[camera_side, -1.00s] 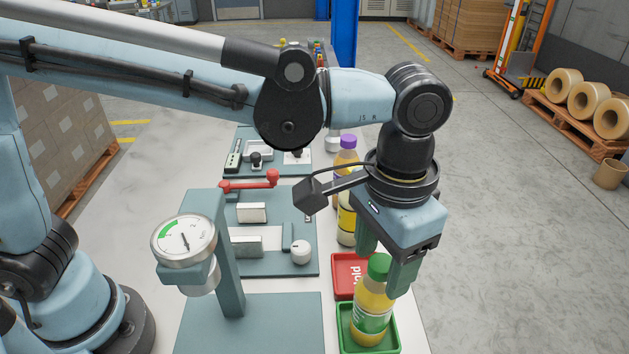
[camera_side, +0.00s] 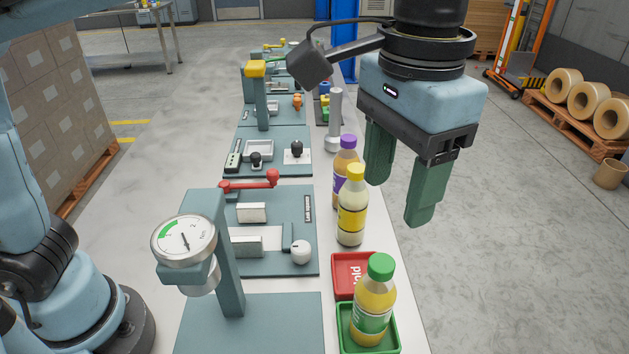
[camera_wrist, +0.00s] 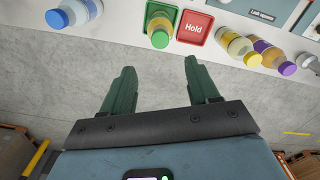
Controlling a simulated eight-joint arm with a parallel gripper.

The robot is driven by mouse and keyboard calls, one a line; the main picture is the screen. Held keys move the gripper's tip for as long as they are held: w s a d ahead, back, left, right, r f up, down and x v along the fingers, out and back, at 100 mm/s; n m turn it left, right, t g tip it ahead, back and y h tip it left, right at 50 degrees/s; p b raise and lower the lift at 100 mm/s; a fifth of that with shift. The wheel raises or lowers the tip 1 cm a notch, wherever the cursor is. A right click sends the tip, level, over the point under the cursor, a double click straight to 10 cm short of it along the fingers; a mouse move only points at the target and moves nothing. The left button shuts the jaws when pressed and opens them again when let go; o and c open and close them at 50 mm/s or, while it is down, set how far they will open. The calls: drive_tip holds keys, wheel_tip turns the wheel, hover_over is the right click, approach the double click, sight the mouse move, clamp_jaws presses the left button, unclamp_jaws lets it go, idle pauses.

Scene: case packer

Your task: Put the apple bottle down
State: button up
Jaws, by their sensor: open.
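The apple bottle (camera_side: 373,302) has a green cap, amber juice and a green label. It stands upright in the green tray (camera_side: 392,345) at the front right of the bench. In the wrist view the apple bottle (camera_wrist: 160,32) stands beyond the fingers, clear of them. My gripper (camera_side: 400,200) is open and empty, raised above and behind the bottle at the bench's right edge. In the wrist view my gripper (camera_wrist: 160,75) shows both green fingers apart with nothing between them.
A red tray (camera_side: 347,265) adjoins the green tray and is empty. A yellow-capped bottle (camera_side: 352,210) and a purple-capped bottle (camera_side: 345,160) stand behind it. A blue-capped bottle (camera_wrist: 75,15) shows in the wrist view.

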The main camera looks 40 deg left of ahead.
drive_tip(key=w+a+f+n+t+h, duration=0.1)
drive_tip(key=w+a+f+n+t, duration=0.15)
drive_tip(key=a, duration=1.05)
drive_tip(key=s+a+f+n+t, duration=0.1)
drive_tip(key=a+f+t, duration=0.1)
drive_tip(key=a+f, duration=0.3)
drive_tip(key=s+a+f+n+t+y, duration=0.1)
drive_tip(key=a+f, duration=0.4)
drive_tip(key=a, duration=0.5)
drive_tip(key=shift+s+f+t, duration=0.3)
drive_tip(key=shift+s+t, duration=0.2)
drive_tip(key=shift+t, duration=0.35)
drive_tip(key=shift+o, duration=0.2)
